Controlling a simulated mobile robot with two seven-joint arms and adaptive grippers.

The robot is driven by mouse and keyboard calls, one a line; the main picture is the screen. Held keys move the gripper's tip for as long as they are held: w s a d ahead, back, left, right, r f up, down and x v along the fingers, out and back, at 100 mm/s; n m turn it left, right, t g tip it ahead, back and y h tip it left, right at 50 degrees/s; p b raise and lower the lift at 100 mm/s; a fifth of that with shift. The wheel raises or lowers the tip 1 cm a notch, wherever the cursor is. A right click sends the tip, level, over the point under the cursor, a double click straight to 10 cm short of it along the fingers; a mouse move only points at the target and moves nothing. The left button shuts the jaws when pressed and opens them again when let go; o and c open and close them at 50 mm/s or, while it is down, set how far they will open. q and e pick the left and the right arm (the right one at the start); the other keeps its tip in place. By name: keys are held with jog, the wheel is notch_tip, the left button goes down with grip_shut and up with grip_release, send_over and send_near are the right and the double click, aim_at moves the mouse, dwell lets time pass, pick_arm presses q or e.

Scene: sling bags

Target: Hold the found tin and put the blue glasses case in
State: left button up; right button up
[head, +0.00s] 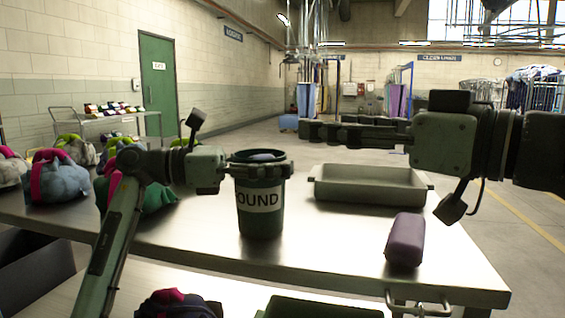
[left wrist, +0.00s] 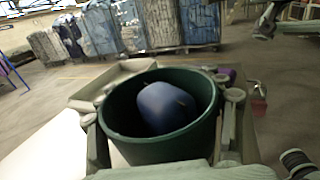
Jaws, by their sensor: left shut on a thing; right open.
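The found tin (head: 260,214) is a dark green round tin with a white label reading "OUND", upright on the metal table. My left gripper (head: 262,168) is shut around the tin near its rim. In the left wrist view its fingers lie on both sides of the tin (left wrist: 160,152). The blue glasses case (left wrist: 167,107) is inside the tin; its top also just shows at the rim in the head view (head: 261,157). My right gripper (head: 325,132) is open and empty, above and to the right of the tin, over the far side of the tray.
A grey-green tray (head: 370,196) stands right of the tin. A purple case (head: 405,240) lies near the table's right front edge. Several bags, one grey and pink (head: 57,178), sit at the left. Bare table (head: 330,240) lies in front of the tray.

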pick_arm(q)
jog(key=o, duration=1.4)
